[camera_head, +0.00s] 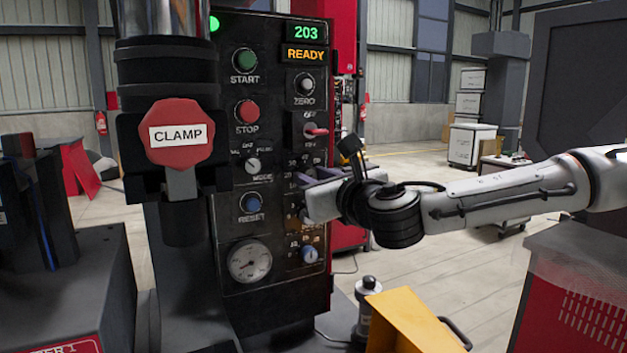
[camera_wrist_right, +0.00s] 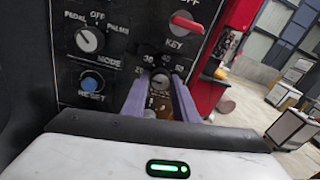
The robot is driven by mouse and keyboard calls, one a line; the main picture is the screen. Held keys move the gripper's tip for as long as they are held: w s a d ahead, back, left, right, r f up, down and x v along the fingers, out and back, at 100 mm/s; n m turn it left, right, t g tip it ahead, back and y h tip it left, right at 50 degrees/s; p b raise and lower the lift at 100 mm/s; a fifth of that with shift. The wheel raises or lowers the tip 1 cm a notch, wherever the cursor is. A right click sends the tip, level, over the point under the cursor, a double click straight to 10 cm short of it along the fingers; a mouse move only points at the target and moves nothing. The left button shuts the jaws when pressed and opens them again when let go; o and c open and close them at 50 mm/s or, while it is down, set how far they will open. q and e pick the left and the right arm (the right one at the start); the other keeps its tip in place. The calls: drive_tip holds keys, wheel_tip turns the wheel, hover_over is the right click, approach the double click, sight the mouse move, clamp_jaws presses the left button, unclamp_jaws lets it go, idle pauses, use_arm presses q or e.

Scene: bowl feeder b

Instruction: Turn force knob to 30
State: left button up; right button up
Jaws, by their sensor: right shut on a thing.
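The black control panel (camera_head: 277,130) stands in the middle of the head view. My right gripper (camera_head: 306,176) reaches it from the right, with its purple fingers at the panel face below the red key switch (camera_head: 315,131). In the right wrist view, my right gripper (camera_wrist_right: 159,90) is shut on the small round force knob (camera_wrist_right: 160,80), one finger on each side. My left gripper is not in view.
The reset button (camera_head: 252,204) and mode knob (camera_head: 252,166) sit left of my fingers. The display (camera_head: 305,54) says READY. A red CLAMP knob (camera_head: 181,133) and a yellow block (camera_head: 414,322) stand nearby.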

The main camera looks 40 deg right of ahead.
drive_tip(key=m, duration=0.5)
drive_tip(key=shift+r+p, duration=0.1)
drive_tip(key=shift+p, duration=0.2)
drive_tip(key=shift+m+y, duration=0.3)
drive_tip(key=shift+m, duration=1.3)
drive_tip(key=o, duration=1.1)
drive_tip(key=shift+c, duration=0.2)
drive_tip(key=shift+s, duration=0.15)
